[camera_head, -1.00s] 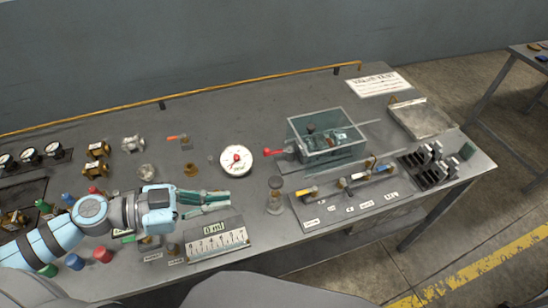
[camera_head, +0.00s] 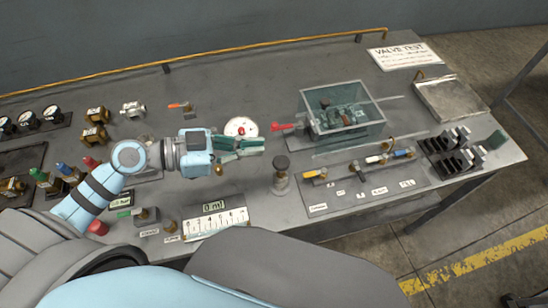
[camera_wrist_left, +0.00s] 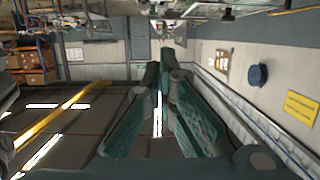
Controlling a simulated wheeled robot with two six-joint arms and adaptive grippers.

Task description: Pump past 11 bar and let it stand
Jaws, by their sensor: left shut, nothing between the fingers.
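My left gripper (camera_head: 262,146) is shut and empty, its green fingers lying just below the round white gauge (camera_head: 236,125) and partly covering it. I cannot read the gauge's needle in the head view. A red-tipped lever (camera_head: 283,127) sticks out to the left from the clear-walled box (camera_head: 372,128), a little right of and above my fingertips. I cannot tell whether the fingers touch anything. In the left wrist view, the fingers (camera_wrist_left: 160,75) come together with nothing between them. My right gripper does not show.
A capped glass jar (camera_head: 281,183) stands right of the gripper. A panel with small valves (camera_head: 330,200) lies in front of the box. A "0 ml" display (camera_head: 214,207) sits with a scale at the front. Fittings and gauges (camera_head: 28,120) fill the left.

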